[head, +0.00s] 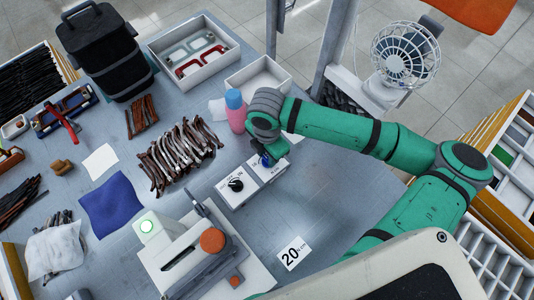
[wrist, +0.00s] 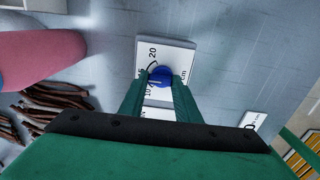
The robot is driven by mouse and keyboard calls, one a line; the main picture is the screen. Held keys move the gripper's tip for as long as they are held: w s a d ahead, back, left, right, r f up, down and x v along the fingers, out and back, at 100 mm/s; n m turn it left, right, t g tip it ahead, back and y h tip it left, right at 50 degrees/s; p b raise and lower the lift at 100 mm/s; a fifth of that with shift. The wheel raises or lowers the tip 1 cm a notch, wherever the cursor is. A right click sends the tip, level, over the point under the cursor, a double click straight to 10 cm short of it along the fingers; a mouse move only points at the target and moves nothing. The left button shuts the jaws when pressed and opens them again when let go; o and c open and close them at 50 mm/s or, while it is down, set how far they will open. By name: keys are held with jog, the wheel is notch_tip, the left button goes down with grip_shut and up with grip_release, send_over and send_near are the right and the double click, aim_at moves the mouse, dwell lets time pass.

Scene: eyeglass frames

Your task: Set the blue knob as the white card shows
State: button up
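The blue knob (wrist: 160,76) sits on a white box with a dial (wrist: 178,48) that shows 20, 10 and cm in the wrist view. In the head view the blue knob (head: 266,160) is partly hidden by my gripper (head: 276,152). In the wrist view my gripper's fingertips (wrist: 162,80) lie on both sides of the knob with no clear gap, so it looks shut on it. The knob's pointer is too small to read surely. The white card (head: 291,253) reads 20 cm and lies flat on the table; its edge shows in the wrist view (wrist: 254,121).
A second white box with a black knob (head: 236,185) adjoins the blue knob's box. A pink bottle with a blue cap (head: 235,112) stands close behind my gripper. Dark temple pieces (head: 180,155) lie at left. A machine with an orange knob (head: 212,240) stands in front. The table's right side is clear.

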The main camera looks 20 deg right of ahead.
jog(key=shift+m, duration=0.3)
jog(key=shift+c, duration=0.4)
jog(key=m, duration=0.5)
jog(key=shift+d+m, duration=0.15)
jog(key=shift+m, duration=0.15)
jog(key=m, duration=0.5)
jog(key=shift+s+d+m, duration=0.1)
jog(key=shift+m, duration=0.2)
jog(key=o, duration=1.1)
jog(key=shift+r, duration=0.1)
